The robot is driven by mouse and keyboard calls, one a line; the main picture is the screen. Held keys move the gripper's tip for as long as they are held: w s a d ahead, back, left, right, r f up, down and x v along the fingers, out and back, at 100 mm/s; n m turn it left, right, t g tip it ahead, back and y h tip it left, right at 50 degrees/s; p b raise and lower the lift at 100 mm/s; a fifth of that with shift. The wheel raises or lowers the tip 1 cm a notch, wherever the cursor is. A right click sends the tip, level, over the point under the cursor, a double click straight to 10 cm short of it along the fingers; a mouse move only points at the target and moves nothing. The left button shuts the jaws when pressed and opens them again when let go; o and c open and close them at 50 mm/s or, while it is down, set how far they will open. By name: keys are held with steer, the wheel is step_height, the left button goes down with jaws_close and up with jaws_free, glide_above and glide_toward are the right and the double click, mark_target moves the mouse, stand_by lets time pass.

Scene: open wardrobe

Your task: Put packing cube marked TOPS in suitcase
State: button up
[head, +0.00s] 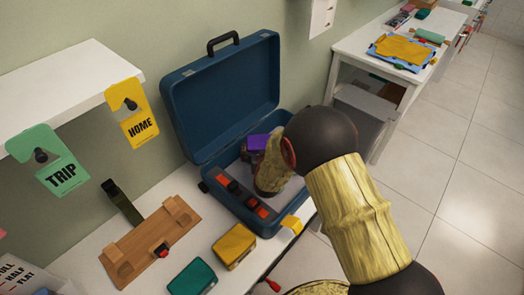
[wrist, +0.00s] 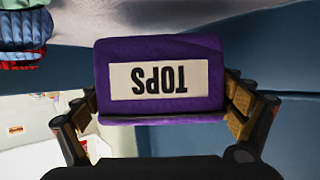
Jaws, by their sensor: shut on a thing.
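The purple packing cube (wrist: 203,92) carries a white label reading TOPS, upside down in the wrist view. My gripper (wrist: 162,104) is shut on it, with one finger against each side. In the head view the purple cube (head: 258,142) shows beside my arm, over the inside of the open blue suitcase (head: 228,93). I cannot tell whether the cube touches the suitcase floor. My arm hides the suitcase's right part and most of my gripper in the head view.
Red and dark items (head: 240,197) lie along the suitcase's near side. A yellow cube (head: 234,245), a green cube (head: 192,277) and a wooden rack (head: 150,240) are in front. TRIP (head: 62,172) and HOME (head: 138,126) tags hang from the shelf at left.

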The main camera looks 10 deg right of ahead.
steer(key=shift+f, duration=0.2)
steer(key=shift+f+b, duration=0.4)
steer(key=shift+f, duration=0.1)
steer(key=shift+f, duration=0.1)
steer(key=o, duration=1)
